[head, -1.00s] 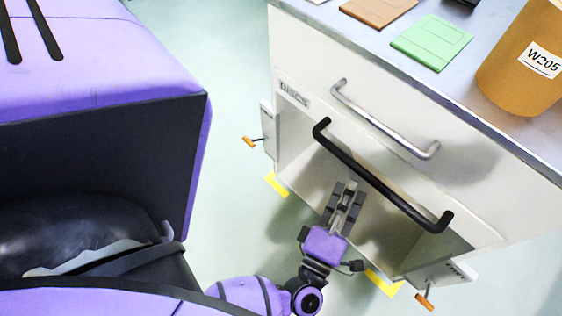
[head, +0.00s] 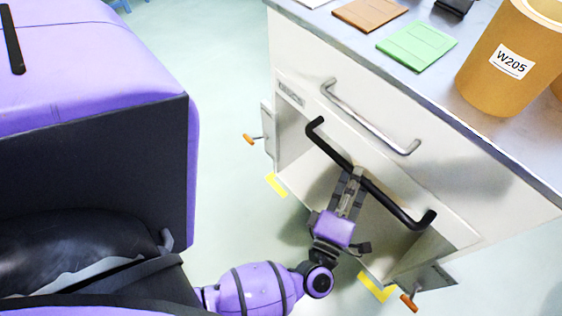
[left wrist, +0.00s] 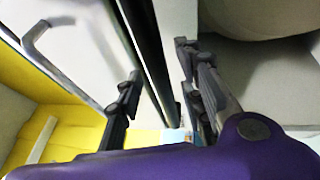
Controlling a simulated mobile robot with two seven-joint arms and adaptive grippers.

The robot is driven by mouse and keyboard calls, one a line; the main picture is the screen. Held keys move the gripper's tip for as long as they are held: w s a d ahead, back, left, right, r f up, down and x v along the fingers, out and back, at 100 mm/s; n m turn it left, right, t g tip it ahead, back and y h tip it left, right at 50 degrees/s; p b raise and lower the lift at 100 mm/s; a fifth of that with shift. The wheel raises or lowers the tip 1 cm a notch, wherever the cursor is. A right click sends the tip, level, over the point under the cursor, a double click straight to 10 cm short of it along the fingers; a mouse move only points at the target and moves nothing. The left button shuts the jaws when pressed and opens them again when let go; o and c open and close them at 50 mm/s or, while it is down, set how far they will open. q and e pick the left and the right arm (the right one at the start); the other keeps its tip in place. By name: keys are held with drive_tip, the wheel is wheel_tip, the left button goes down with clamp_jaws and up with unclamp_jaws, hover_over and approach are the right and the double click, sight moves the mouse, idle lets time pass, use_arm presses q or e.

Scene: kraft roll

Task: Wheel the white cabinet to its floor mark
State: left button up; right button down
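The white cabinet (head: 430,160) stands at the right of the head view, with a silver handle (head: 370,120) above and a black bar handle (head: 325,145) lower down. Yellow floor marks lie by its near side, one at the left (head: 276,185) and one at the front (head: 377,287). My left gripper (head: 350,178) is at the middle of the black bar. In the left wrist view the black bar (left wrist: 147,45) runs between the parted fingers (left wrist: 160,90), with a gap visible on the left side. My right gripper is out of view.
On the cabinet top are a brown roll labelled W205 (head: 515,75), a green folder (head: 418,43), a brown folder (head: 370,12) and a dark object (head: 454,6). Orange levers (head: 248,139) (head: 408,301) stick out at the cabinet's sides. Pale floor (head: 225,80) is clear left of it.

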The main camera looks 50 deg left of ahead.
use_arm(q)
drive_tip(key=shift+x, duration=1)
drive_tip(key=shift+c, duration=0.5)
clamp_jaws()
